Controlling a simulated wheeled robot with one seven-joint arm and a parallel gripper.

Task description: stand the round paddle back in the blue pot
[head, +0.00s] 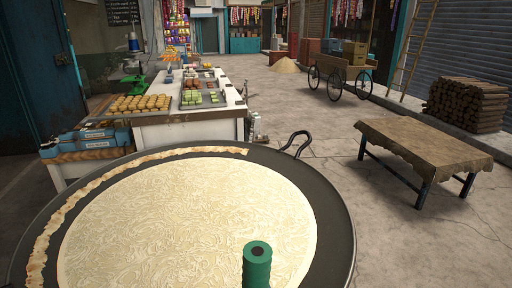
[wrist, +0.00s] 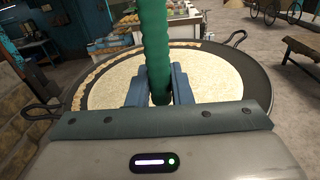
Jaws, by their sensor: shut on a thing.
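My gripper (wrist: 159,88) shows in the wrist view with its two blue fingers shut on a thick green upright handle (wrist: 155,45), which I take to be the paddle's. The top end of this green handle (head: 257,262) also shows at the bottom edge of the head view, in front of the pan. The paddle's round part is not visible in either view. I cannot make out the blue pot in these frames. My gripper is not visible in the head view.
A wide dark pan (head: 335,215) holds pale milk (head: 185,215) with a browned skin strip along its far left rim. A looped pan handle (head: 298,143) sticks out at the back right. Beyond stand a sweets counter (head: 190,130) and a low cloth-covered table (head: 425,145).

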